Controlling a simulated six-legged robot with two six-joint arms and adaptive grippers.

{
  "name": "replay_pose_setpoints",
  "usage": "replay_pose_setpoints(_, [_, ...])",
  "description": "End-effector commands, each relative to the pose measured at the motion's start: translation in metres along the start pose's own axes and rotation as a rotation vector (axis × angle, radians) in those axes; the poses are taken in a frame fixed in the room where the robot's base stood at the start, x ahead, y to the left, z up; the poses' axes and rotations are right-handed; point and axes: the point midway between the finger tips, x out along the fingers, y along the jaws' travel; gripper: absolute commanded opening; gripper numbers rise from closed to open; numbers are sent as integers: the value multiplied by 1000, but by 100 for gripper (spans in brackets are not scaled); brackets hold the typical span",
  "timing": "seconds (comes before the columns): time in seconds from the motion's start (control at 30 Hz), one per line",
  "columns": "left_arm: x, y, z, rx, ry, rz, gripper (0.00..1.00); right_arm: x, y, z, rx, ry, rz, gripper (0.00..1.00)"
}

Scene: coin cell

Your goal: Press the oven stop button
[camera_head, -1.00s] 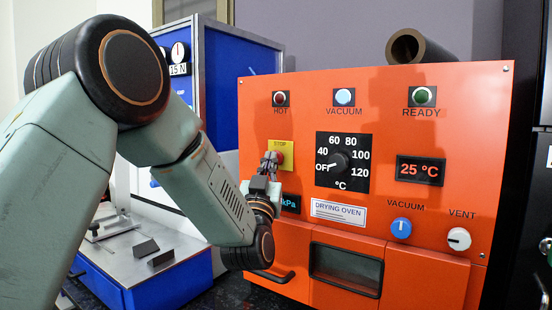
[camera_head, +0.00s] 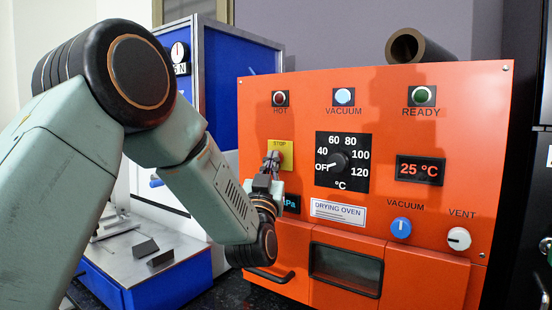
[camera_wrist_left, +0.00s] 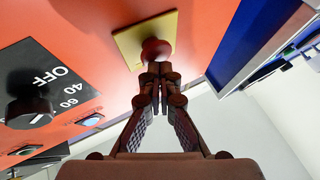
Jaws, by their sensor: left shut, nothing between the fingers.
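The orange drying oven (camera_head: 300,245) stands in front of me. Its stop button (camera_wrist_left: 155,48) is a red knob on a yellow plate (camera_head: 287,150) marked STOP; the plate also shows in the left wrist view (camera_wrist_left: 124,42). My left gripper (camera_head: 272,160) is shut and empty. In the left wrist view its fingertips (camera_wrist_left: 158,68) are at the red button, touching or very nearly so. In the head view the gripper hides the button. My right gripper is in neither view.
Right of the stop plate are the temperature dial (camera_head: 340,161), a 25 °C display (camera_head: 420,170), a blue vacuum knob (camera_head: 401,228) and a white vent knob (camera_head: 459,238). A blue-framed machine (camera_head: 235,90) stands at the left. A brown tube (camera_head: 407,46) lies on the oven.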

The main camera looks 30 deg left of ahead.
Motion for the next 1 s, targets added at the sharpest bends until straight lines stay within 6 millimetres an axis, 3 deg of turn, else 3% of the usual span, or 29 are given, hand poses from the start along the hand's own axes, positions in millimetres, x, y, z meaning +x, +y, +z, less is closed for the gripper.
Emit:
replay_pose_setpoints(0.47, [2, 2, 2, 0, -2, 1, 0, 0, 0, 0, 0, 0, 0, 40])
replay_pose_setpoints(1.0, [-11, -5, -5, 1, 0, 0, 0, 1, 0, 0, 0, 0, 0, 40])
